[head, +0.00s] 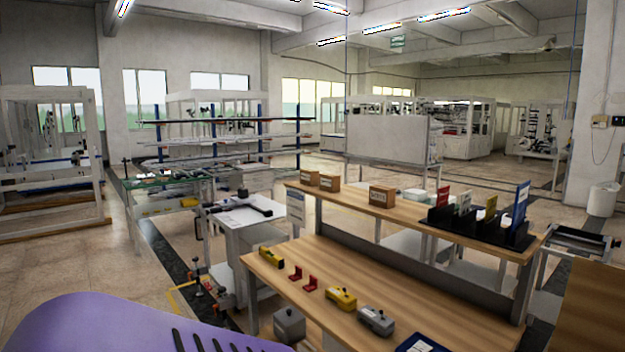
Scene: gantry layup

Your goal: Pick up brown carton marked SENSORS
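Several brown cartons stand upright on the raised wooden shelf of the workbench. Two smaller cartons, one (309,178) at the left end and one (330,182) just right of it, stand close together. A larger carton (382,196) stands farther right, apart from them, with a pale label on its front. The lettering is too small to read, so I cannot tell which is marked SENSORS. Neither of my grippers is in view.
The lower wooden bench top (318,260) holds a yellow tool (272,257), small red parts (310,284), another yellow device (341,298) and a grey device (376,321). A black rack (480,228) with upright coloured cards fills the shelf's right. Floor (70,265) is clear at left.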

